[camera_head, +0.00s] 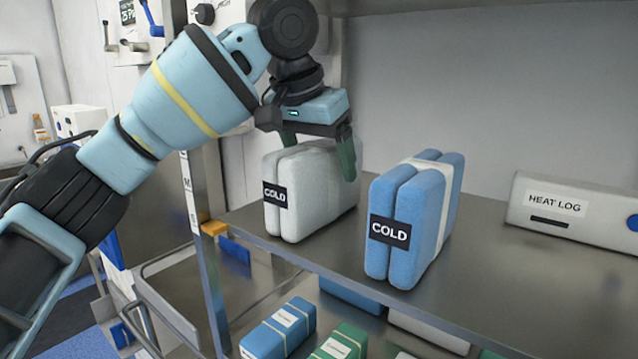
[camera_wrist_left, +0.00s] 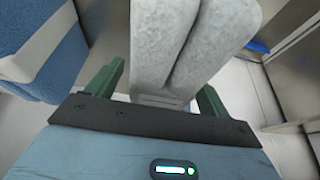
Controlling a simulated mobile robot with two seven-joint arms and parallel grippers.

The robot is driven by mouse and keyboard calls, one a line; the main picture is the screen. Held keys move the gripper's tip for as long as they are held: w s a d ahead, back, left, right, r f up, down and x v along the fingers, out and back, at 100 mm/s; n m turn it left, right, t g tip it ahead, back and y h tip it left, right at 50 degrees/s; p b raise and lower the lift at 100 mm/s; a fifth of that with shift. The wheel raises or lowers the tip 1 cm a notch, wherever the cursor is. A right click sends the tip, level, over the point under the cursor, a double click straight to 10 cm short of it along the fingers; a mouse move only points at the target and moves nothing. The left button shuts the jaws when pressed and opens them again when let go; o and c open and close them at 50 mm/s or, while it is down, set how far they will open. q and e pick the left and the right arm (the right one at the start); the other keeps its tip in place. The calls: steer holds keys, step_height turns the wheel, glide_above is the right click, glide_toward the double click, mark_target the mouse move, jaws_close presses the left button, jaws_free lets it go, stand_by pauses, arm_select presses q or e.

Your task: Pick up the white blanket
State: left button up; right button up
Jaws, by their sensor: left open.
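The white blanket (camera_head: 318,185) is a folded, upright bundle with a black "COLD" label, standing on the metal shelf at its left end. My left gripper (camera_head: 318,160) is above it with its green fingers spread, one finger in front of the blanket's upper right part. In the left wrist view the white blanket (camera_wrist_left: 188,45) lies between the two fingers of my left gripper (camera_wrist_left: 165,90). I cannot tell whether the fingers touch it. My right gripper is in neither view.
A blue folded blanket (camera_head: 415,215), also labelled "COLD", stands close to the right of the white one. A box marked "HEAT LOG" (camera_head: 570,212) sits at the shelf's right. Blue and green bundles (camera_head: 280,330) lie on a lower shelf. A metal post (camera_head: 207,270) stands at the left.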

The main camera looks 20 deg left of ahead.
arm_select(q)
steer(key=shift+w+f, duration=0.2)
steer(key=shift+f, duration=0.35)
steer(key=shift+r, duration=0.1)
steer(key=c, duration=1.3)
steer(key=shift+o, duration=0.2)
